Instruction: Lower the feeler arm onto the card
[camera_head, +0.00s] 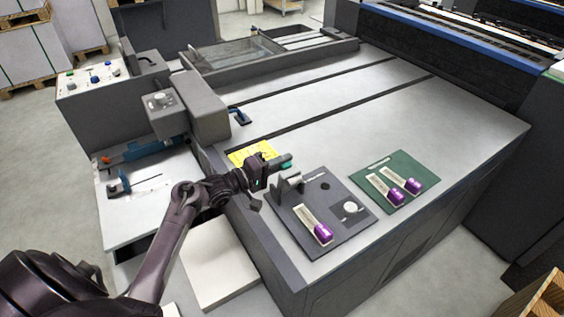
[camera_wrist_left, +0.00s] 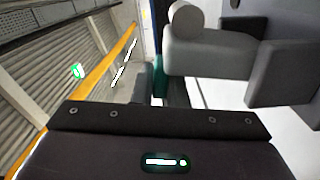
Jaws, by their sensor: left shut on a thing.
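My left gripper (camera_head: 268,171) is shut at the rear left corner of a dark grey plate (camera_head: 283,221). A short grey bar with a teal part (camera_head: 284,162), perhaps the feeler arm, sticks out past its fingers, raised above the bench. Teal also shows between the jaws in the left wrist view (camera_wrist_left: 172,92). A grey bracket (camera_head: 288,187) stands on the plate beside the gripper; a grey block with a round knob (camera_wrist_left: 205,52) fills the wrist view's upper middle. A yellow card-like sheet (camera_head: 246,154) lies behind the gripper. I cannot tell which card belongs to the feeler. My right gripper is not in view.
The plate also bears a purple-ended unit (camera_head: 323,232) and a pale round dial (camera_head: 350,209). A green mat (camera_head: 402,166) with two similar units lies to the right. A grey machine housing (camera_head: 190,105) rises behind left. The bench top behind is mostly clear.

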